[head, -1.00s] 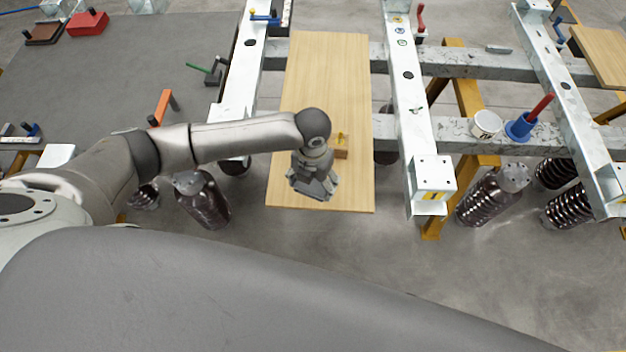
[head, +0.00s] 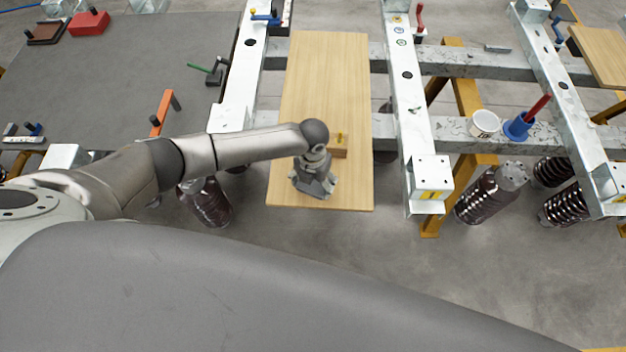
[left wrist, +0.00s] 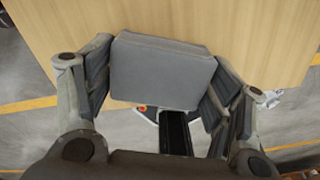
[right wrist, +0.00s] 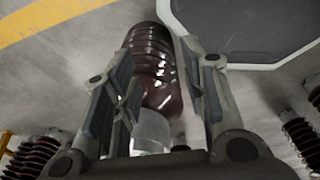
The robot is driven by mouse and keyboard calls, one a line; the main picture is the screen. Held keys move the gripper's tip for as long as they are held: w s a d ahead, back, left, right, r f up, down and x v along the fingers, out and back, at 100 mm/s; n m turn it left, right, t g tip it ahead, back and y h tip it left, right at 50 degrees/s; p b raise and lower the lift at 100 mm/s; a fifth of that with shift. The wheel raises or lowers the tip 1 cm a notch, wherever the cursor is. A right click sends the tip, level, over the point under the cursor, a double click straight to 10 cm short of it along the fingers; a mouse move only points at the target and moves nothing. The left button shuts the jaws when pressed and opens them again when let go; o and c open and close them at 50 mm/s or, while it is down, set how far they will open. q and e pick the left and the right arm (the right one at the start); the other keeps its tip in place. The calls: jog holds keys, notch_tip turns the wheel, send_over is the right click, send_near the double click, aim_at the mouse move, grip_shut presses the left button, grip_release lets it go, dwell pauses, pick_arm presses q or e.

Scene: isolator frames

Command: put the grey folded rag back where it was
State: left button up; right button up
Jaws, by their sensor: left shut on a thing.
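My left gripper (head: 313,184) is over the near end of the wooden board (head: 325,80) in the head view. In the left wrist view it is shut on the grey folded rag (left wrist: 162,72), a flat rounded block held between its fingers. The rag is over the board's near edge there; I cannot tell whether it touches the board. In the head view the gripper mostly hides the rag. My right gripper (right wrist: 163,72) shows only in the right wrist view, open and empty, with a dark ribbed insulator (right wrist: 152,58) beyond its fingers.
A small wooden block with a yellow piece (head: 339,147) sits on the board just behind my left gripper. Metal rails (head: 408,100) flank the board. A white cup (head: 485,123) and a blue holder with a red handle (head: 520,127) stand at right. The board's far part is clear.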

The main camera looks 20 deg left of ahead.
pick_arm(q)
jog(key=shift+f, duration=0.2)
jog(key=o, duration=0.9)
jog(key=shift+r, duration=0.1)
jog(key=shift+r, duration=0.1)
notch_tip(320, 180, up, 12)
jog(key=shift+b, duration=1.05)
